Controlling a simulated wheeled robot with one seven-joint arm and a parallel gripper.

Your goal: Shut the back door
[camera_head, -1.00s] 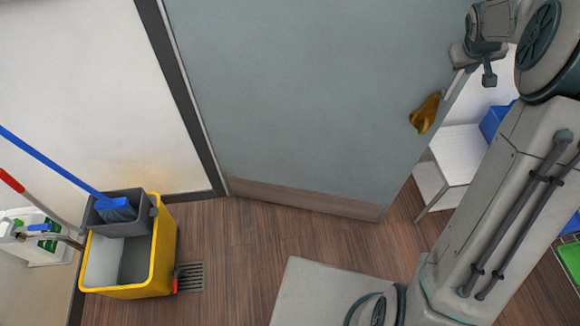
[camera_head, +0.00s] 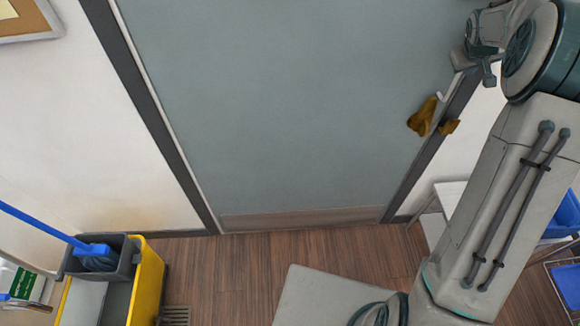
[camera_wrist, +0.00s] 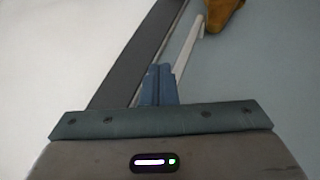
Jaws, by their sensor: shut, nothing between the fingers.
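The back door (camera_head: 290,120) is a grey-blue panel that fills most of its dark frame (camera_head: 150,110) in the head view. Its bottom edge lies nearly in line with the wall. A brass-coloured handle (camera_head: 422,117) sits near its right edge, beside a brass piece (camera_head: 449,127) on the right frame post. Whether the door is fully latched cannot be told. My gripper (camera_head: 460,60) is at the door's upper right edge. In the wrist view its blue fingers (camera_wrist: 158,85) are together and empty, over the door edge and dark post. Contact is unclear.
A yellow mop bucket (camera_head: 148,285) with a blue-handled mop (camera_head: 40,222) stands at the lower left. A white table (camera_head: 450,195) and blue bins (camera_head: 562,215) are at the right, beyond my arm. Wooden floor is clear before the door.

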